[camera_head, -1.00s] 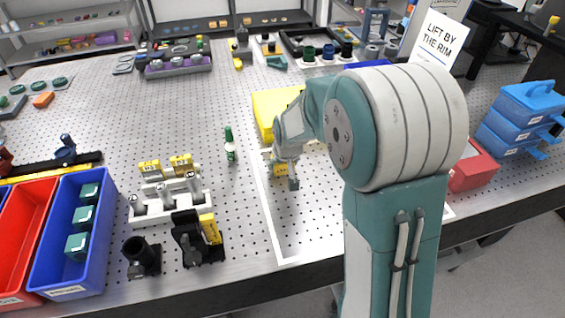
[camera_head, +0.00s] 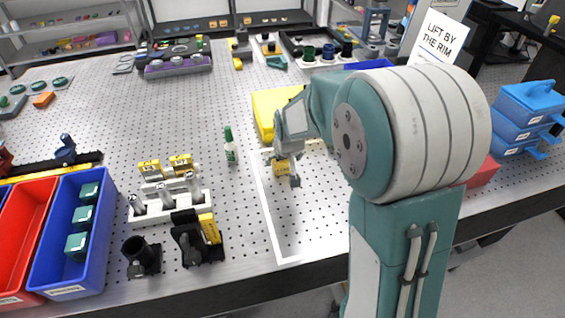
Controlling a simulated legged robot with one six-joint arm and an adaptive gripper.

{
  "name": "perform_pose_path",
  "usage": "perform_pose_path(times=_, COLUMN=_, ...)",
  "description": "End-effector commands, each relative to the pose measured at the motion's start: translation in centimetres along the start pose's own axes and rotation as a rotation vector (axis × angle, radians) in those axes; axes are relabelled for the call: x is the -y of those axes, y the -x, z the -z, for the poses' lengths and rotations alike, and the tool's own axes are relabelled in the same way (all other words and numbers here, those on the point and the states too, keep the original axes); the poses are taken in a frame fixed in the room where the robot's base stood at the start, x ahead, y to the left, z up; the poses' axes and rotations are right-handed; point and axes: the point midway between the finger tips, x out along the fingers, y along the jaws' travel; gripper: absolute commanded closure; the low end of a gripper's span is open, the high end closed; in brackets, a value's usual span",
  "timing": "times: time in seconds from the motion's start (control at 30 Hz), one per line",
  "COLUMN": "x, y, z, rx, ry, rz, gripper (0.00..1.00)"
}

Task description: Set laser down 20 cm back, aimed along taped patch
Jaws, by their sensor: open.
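My gripper (camera_head: 286,172) is low over the perforated table, at the upper left of a patch outlined in white tape (camera_head: 272,222). Its jaws are open, and a small yellow-marked object (camera_head: 281,167) shows at the fingers. I cannot tell whether this is the laser, or whether it touches the table; the gripper partly covers it. My arm hides the right part of the taped patch. The bare patch surface shows below and right of the gripper.
A yellow block (camera_head: 268,104) sits just behind my gripper. A green-capped bottle (camera_head: 230,148) stands left of the tape. A white rack (camera_head: 193,206), black mounts (camera_head: 203,250) and a blue bin (camera_head: 48,246) stand further left. A red box (camera_head: 484,175) is at right.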

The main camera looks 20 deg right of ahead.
Motion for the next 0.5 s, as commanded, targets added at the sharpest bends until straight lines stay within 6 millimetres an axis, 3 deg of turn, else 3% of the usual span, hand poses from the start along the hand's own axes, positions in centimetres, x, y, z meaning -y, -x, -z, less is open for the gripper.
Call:
perform_pose_path(times=0.3, x=0.0, y=6.6, z=0.1, rx=-0.005, ry=0.0, rz=0.0, gripper=0.0)
perform_pose_path(times=0.5, x=0.0, y=9.3, z=0.0, rx=-0.001, ry=0.0, rz=0.0, gripper=0.0)
